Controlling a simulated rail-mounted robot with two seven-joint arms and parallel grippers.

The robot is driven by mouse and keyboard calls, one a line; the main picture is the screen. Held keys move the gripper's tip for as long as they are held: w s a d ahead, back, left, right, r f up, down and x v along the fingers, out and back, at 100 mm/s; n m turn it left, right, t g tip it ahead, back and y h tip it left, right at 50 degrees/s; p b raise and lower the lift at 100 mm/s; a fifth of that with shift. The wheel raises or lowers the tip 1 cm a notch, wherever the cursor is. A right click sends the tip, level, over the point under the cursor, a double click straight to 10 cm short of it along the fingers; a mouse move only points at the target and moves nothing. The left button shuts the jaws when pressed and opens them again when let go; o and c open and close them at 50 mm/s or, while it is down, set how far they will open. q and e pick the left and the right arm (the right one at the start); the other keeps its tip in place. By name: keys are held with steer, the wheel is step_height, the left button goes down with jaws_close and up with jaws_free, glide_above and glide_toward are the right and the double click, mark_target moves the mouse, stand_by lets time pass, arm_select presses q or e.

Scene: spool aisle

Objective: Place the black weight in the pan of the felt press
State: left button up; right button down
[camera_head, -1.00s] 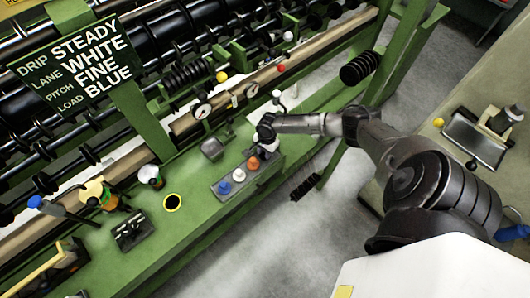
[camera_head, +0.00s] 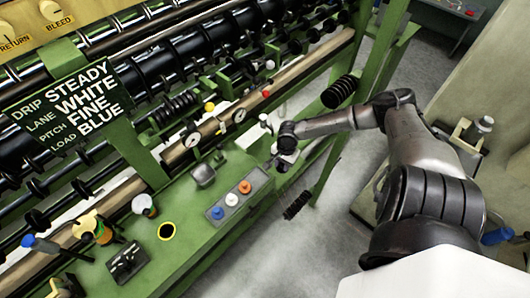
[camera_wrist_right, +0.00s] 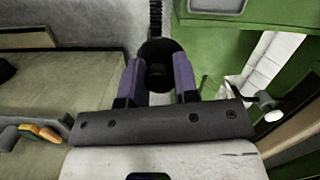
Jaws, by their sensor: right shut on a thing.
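My right gripper (camera_head: 284,160) is over the right-hand edge of the green machine bench, beyond the end of a grey block with colored knobs. In the wrist view its purple fingers (camera_wrist_right: 158,80) are closed around a dark, round thing, which looks like the black weight (camera_wrist_right: 157,66). In the head view this weight is too small and dark to make out. I cannot surely tell the felt press and its pan; a small grey metal piece (camera_head: 203,174) stands on the bench left of the gripper. My left gripper is not in view.
The grey block (camera_head: 230,209) carries blue, white and orange knobs. A sign (camera_head: 75,100) reads STEADY, WHITE, FINE, BLUE. A black bristly piece (camera_head: 296,205) hangs off the bench edge.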

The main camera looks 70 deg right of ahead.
steer(key=shift+s+d+r, duration=0.1)
steer(key=shift+s+r, duration=0.15)
steer(key=shift+s, duration=0.1)
